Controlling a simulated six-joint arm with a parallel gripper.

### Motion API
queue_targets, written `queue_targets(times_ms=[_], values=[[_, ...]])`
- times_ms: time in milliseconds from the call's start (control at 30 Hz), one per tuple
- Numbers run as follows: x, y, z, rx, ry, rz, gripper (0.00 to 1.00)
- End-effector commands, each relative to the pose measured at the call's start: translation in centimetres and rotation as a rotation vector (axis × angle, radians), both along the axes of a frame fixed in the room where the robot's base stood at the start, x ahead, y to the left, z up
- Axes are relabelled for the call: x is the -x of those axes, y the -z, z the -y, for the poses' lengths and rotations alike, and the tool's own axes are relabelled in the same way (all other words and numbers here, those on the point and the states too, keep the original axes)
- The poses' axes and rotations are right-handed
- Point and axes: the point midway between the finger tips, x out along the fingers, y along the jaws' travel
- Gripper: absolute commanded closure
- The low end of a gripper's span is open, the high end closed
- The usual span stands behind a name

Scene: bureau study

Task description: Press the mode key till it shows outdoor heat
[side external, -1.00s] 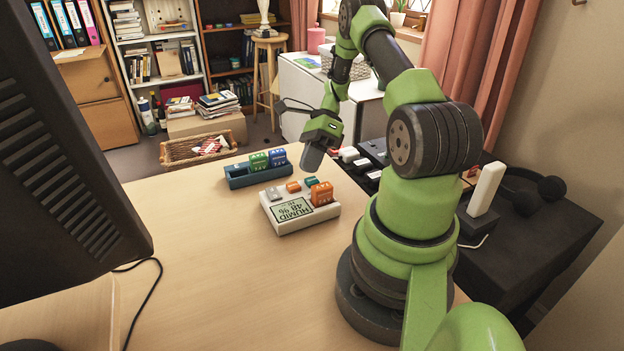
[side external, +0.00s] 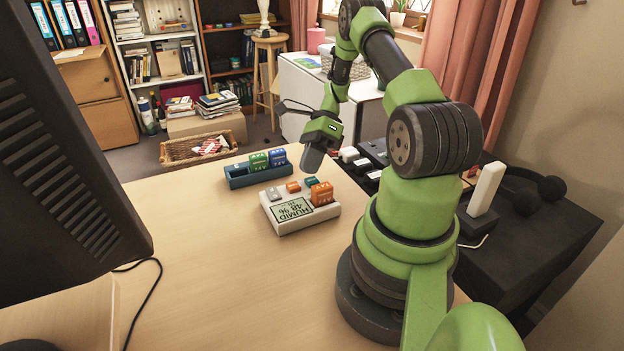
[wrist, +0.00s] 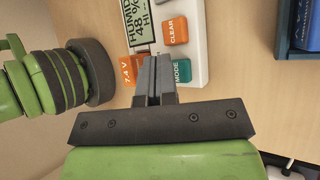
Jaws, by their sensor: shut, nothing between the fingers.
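The white meter (side external: 290,226) lies on the desk, and its display (side external: 292,209) reads HUMID 48 %. The display also shows partly in the wrist view (wrist: 141,22). The teal MODE key (wrist: 181,72) is at the meter's edge, right of my fingers; in the side view (side external: 311,181) it is just below my gripper. The orange CLEAR key (wrist: 175,31) lies farther along. My gripper (side external: 308,168) is shut and empty, pointing down over the key end of the meter. In the wrist view its fingertips (wrist: 152,60) appear between the MODE key and an orange 7.4 V block (wrist: 133,68).
A blue holder (side external: 238,180) with a green block (side external: 259,162) and a blue block (side external: 278,158) sits behind the meter. A monitor (side external: 60,150) stands at left. A dark surface with a headset (side external: 525,200) is at right. The desk's front is clear.

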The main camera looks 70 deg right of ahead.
Motion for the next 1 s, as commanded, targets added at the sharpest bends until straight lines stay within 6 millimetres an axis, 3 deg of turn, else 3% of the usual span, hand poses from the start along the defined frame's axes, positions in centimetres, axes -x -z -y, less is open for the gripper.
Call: queue_targets(times_ms=[1000], values=[[-0.01, 1.14, 0.01, 0.001, 0.001, 0.0, 1.0]])
